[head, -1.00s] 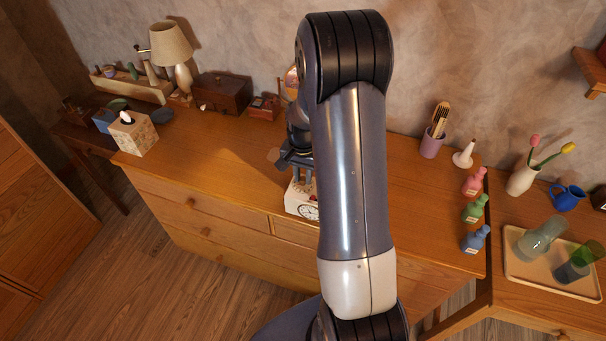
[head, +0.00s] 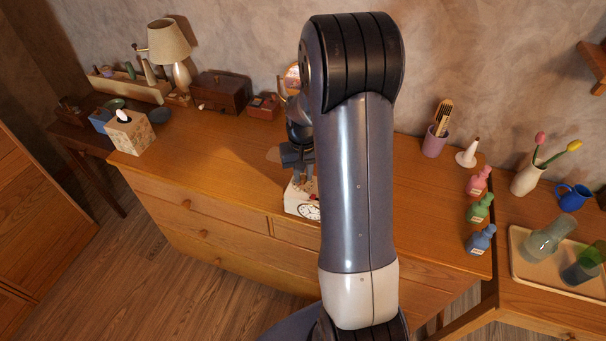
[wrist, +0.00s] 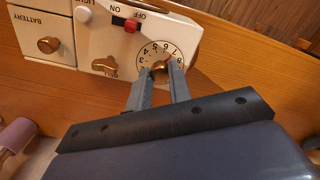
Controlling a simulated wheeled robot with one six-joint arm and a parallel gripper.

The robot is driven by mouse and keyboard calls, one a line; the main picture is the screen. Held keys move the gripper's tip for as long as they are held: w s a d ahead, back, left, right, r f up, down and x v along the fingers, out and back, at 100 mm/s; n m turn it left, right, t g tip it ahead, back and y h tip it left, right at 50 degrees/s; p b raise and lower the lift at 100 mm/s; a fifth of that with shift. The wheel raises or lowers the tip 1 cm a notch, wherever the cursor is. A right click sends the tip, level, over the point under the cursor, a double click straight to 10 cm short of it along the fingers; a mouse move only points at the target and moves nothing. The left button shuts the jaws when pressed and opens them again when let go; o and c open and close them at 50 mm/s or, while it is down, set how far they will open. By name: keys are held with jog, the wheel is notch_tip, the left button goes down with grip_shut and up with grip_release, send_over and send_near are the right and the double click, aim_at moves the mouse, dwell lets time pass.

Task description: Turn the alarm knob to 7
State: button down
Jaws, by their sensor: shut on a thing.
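The white alarm box (head: 297,200) stands near the front edge of the wooden dresser, partly hidden by my arm. In the wrist view its panel (wrist: 93,47) carries a round numbered dial (wrist: 152,48) with a small brass-coloured alarm knob (wrist: 160,68) at its centre. My gripper (wrist: 160,70) has its two grey fingers on either side of this knob and is shut on it. It also shows in the head view (head: 303,180), above the box. The fingers hide part of the dial, and I cannot tell which number the knob points to.
The panel also has a red ON/OFF slider (wrist: 131,25), a brass key-shaped knob (wrist: 105,65) and a battery drawer with a round knob (wrist: 48,45). Several small bottles (head: 480,210) stand at the dresser's right end. The dresser top left of the box is clear.

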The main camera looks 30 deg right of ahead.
aim_at(303, 177)
dwell(0.3)
jog(key=c, duration=1.3)
grip_release()
notch_tip(303, 177, up, 11)
jog(key=b, duration=0.1)
jog(key=shift+f, duration=0.15)
notch_tip(303, 177, down, 10)
jog(key=shift+f+p, duration=0.1)
jog(key=shift+p, duration=0.4)
jog(key=shift+f, duration=0.25)
